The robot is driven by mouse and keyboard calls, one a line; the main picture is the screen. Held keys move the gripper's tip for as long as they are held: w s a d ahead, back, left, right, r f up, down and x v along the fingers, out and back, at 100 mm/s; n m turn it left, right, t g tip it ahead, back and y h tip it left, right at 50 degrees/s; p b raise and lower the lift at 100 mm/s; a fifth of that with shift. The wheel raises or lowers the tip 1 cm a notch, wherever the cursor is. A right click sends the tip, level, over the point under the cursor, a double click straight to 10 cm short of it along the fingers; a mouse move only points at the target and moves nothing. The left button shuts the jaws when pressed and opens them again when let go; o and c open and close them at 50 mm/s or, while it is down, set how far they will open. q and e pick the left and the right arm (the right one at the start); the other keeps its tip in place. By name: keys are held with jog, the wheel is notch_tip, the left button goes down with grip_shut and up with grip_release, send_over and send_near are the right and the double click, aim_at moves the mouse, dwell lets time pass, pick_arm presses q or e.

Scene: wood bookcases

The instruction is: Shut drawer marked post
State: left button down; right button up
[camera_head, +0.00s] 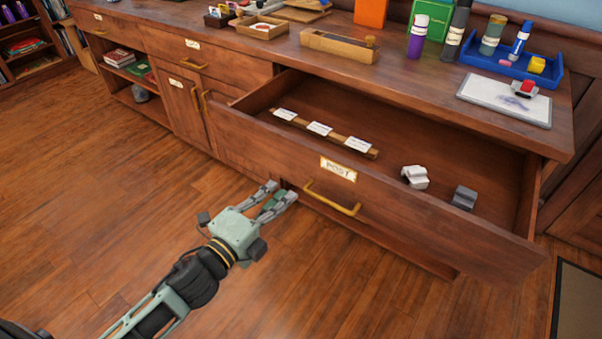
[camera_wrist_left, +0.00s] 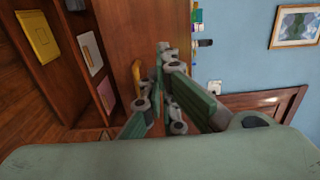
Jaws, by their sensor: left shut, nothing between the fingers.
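The drawer marked POST (camera_head: 390,210) stands pulled well out of the wood cabinet, with its label (camera_head: 338,168) and brass handle (camera_head: 332,198) on the front. Inside it lie a wooden strip with white cards (camera_head: 322,131), a white object (camera_head: 415,177) and a grey object (camera_head: 464,197). My left gripper (camera_head: 277,193) is shut and empty, just left of the handle and in front of the drawer's face. Whether it touches the drawer is unclear. In the left wrist view its fingers (camera_wrist_left: 165,75) are near a brass-coloured piece (camera_wrist_left: 138,78). My right gripper is out of view.
The cabinet top holds a wooden box (camera_head: 340,46), a purple bottle (camera_head: 416,40), a blue tray (camera_head: 510,66) and a white pad (camera_head: 505,100). Closed drawers and an open shelf (camera_head: 135,85) lie to the left. The wooden floor (camera_head: 90,200) before the cabinet is clear.

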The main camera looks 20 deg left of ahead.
aim_at(308, 166)
pick_arm(q)
jog(key=x, duration=0.8)
jog(key=shift+f, duration=0.1)
jog(key=shift+w+d, duration=0.15)
jog(key=shift+w, duration=0.3)
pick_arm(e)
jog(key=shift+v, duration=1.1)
pick_arm(q)
jog(key=shift+w+d, duration=0.1)
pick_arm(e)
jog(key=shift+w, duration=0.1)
